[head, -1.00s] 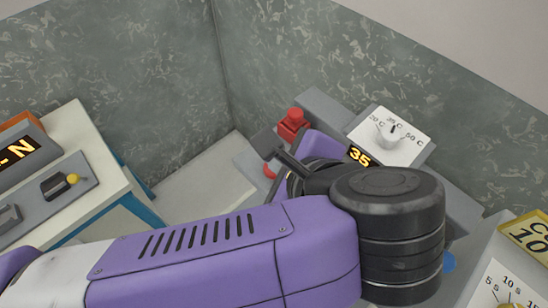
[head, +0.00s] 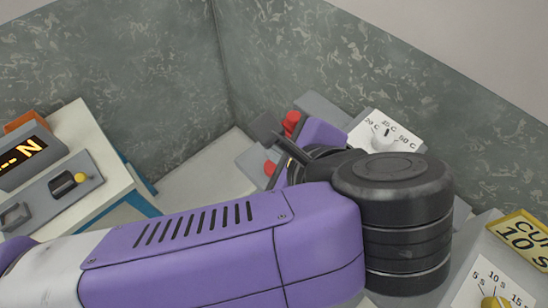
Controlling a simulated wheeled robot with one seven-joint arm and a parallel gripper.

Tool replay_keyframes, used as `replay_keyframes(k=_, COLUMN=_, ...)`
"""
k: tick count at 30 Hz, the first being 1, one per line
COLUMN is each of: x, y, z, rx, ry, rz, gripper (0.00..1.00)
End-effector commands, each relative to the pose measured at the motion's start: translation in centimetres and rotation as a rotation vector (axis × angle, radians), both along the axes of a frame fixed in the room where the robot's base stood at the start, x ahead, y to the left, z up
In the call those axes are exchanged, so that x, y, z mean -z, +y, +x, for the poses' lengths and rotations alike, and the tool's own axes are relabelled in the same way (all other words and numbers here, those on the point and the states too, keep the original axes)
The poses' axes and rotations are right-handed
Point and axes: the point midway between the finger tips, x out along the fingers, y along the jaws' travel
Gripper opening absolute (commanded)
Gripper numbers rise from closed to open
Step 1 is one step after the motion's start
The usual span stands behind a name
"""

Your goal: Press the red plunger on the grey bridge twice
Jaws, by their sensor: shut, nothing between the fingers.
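The red plunger (head: 291,122) shows at the back, against a grey block (head: 318,105) that appears to be the bridge. It is partly covered by a dark grey part of my wrist and my purple arm. I cannot tell whether it is up or pressed. A second red knob (head: 269,168) shows just below my wrist.
A white dial panel (head: 385,135) marked in degrees C stands right of the plunger. A white console (head: 90,150) with a lit display and switches stands at left. A timer box (head: 480,265) with a yellow label is at lower right. Mottled grey walls close the back.

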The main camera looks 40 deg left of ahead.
Motion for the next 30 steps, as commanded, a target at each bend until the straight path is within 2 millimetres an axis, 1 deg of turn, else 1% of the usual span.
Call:
replay_keyframes(k=1, x=-0.9, y=0.0, z=0.0, rx=-0.001, ry=-0.001, rz=0.000, gripper=0.00)
replay_keyframes(k=6, x=-2.4, y=0.0, z=0.0, rx=-0.001, ry=-0.001, rz=0.000, gripper=0.00)
replay_keyframes(k=9, x=-3.0, y=0.0, z=0.0, rx=-0.001, ry=0.001, rz=0.000, gripper=0.00)
replay_keyframes(k=30, x=-3.0, y=0.0, z=0.0, rx=0.000, ry=0.000, rz=0.000, gripper=0.00)
